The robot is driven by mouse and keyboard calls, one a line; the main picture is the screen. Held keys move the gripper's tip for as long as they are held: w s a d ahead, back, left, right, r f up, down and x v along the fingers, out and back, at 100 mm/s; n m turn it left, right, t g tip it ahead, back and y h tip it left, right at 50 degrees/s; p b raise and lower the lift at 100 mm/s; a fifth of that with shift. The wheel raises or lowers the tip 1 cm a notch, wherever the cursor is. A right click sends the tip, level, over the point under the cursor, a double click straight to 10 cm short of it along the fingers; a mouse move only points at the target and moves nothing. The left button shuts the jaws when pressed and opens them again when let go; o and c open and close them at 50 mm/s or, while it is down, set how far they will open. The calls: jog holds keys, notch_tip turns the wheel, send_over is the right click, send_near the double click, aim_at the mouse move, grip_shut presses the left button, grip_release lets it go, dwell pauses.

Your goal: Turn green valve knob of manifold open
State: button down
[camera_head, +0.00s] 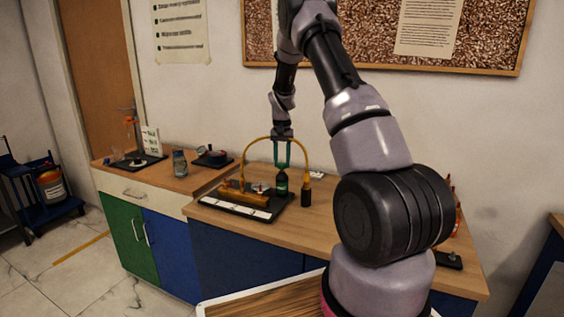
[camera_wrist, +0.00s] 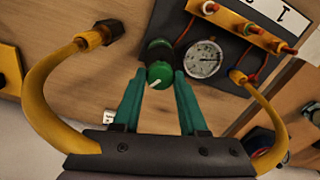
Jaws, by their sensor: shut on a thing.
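The green valve knob (camera_wrist: 159,74) sits between my gripper's teal fingertips (camera_wrist: 160,80) in the wrist view. A white mark on its face points to the lower left. In the head view my gripper (camera_head: 282,164) reaches down from above onto the green knob (camera_head: 282,177), its fingers shut on the knob's sides. The manifold (camera_head: 242,193) has a yellow body on a black base plate (camera_head: 243,211). A round white-faced gauge (camera_wrist: 204,59) is right of the knob in the wrist view; its reading is too small to tell.
A yellow hose (camera_head: 277,139) arches around my gripper, its dark end fitting (camera_head: 305,196) at the right. Red wires (camera_wrist: 185,31) run near the gauge.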

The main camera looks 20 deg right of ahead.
aim_at(282, 163)
jog(key=n, duration=0.5)
jog(key=shift+n, duration=0.4)
dwell(0.4)
jog(key=shift+c, duration=2.2)
grip_release()
notch_tip(282, 163, up, 11)
